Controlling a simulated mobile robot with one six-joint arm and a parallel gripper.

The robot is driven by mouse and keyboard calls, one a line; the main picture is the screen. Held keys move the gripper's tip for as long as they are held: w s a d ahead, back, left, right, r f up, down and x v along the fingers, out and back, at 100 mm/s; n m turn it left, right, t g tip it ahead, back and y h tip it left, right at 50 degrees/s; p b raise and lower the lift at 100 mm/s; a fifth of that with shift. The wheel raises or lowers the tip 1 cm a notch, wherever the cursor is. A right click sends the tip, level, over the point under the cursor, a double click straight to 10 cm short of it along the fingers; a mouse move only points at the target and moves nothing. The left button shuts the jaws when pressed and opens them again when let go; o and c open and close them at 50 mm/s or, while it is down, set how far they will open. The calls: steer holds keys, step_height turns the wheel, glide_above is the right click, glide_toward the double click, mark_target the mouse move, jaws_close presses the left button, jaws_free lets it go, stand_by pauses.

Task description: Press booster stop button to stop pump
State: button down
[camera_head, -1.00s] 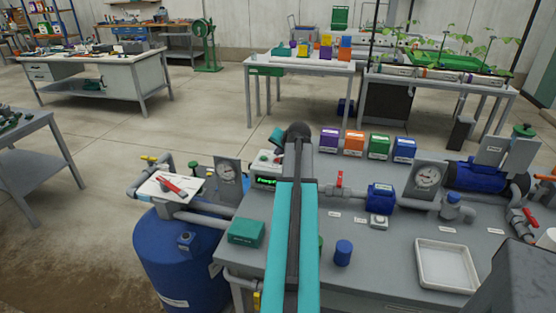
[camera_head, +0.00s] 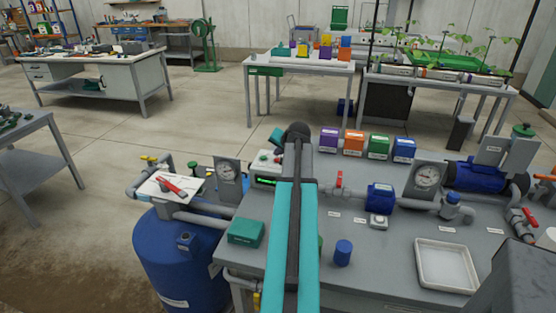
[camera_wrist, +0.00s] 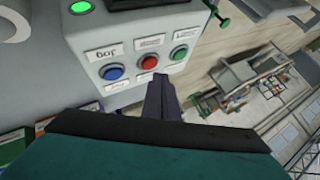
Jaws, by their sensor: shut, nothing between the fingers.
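The booster control box (camera_wrist: 130,50) fills the upper part of the wrist view, with a blue button (camera_wrist: 113,72), a red button (camera_wrist: 149,62) and a green button (camera_wrist: 179,52) in a row. A round green lamp (camera_wrist: 81,7) is lit. My gripper (camera_wrist: 161,80) is shut and empty, its tips just below the red button; I cannot tell whether they touch the box. In the head view the box (camera_head: 265,168) stands behind my arm, its display (camera_head: 264,181) lit green; my fingertips are hidden there.
A red-handled valve (camera_head: 340,181), a blue pump (camera_head: 470,177) and a white tray (camera_head: 447,265) occupy the bench.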

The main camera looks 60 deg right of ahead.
steer(key=shift+f, duration=0.1)
steer(key=shift+f, duration=0.3)
steer(key=shift+f+b, duration=0.4)
steer(key=shift+f, duration=0.05)
stand_by(1.0)
steer(key=shift+r, duration=0.15)
steer(key=shift+r+p, duration=0.45)
steer(key=shift+r, duration=0.25)
steer(key=shift+r, duration=0.1)
steer(key=shift+r+p, duration=1.45)
steer(key=shift+r, duration=0.95)
steer(key=shift+s, duration=0.1)
